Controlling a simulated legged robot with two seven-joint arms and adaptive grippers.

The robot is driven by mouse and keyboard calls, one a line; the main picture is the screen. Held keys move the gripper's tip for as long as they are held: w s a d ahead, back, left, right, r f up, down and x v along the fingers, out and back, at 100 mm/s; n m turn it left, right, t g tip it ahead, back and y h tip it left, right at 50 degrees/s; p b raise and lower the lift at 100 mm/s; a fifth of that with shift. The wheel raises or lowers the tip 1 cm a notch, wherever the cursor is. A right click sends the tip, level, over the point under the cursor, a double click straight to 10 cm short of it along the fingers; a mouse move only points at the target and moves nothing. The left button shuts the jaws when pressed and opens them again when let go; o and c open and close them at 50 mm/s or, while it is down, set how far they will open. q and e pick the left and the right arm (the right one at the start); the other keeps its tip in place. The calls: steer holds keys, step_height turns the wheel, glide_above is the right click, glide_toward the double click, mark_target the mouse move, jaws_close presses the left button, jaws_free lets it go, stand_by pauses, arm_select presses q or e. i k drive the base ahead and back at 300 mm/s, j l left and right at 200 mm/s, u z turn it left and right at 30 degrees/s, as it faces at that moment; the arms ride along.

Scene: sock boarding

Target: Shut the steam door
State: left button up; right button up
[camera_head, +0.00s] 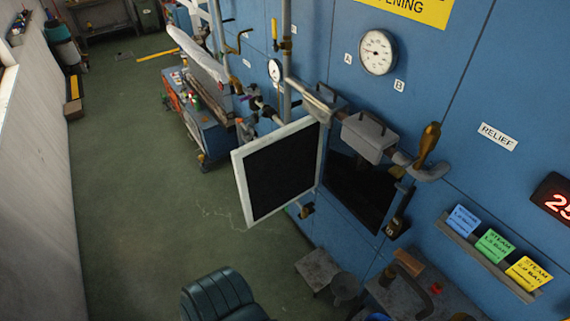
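The steam door (280,168) is a dark panel in a pale frame. It stands open, swung out to the left from the blue wall. The dark opening (358,190) shows to its right. The door's right edge is beside the left side of the opening. A dark latch-like part (397,226) sits at the lower right of the opening. Neither of my grippers shows in this view.
A pipe with grey box-like covers (368,137) and a brass-handled lever (428,144) runs above the opening. A gauge (378,52) and a card rack (458,232) are on the wall. A dark green chair (220,297) stands below.

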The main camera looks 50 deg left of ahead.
mark_target(273, 170)
steer(key=j+z, duration=0.1)
steer(key=j, duration=0.55)
steer(key=j+z, duration=0.1)
steer(key=j, duration=0.5)
steer(key=j+z, duration=0.1)
steer(key=j, duration=0.55)
steer(key=k+j+z, duration=0.1)
steer(key=j, duration=0.5)
steer(key=k+j+z, duration=0.1)
steer(key=j, duration=0.55)
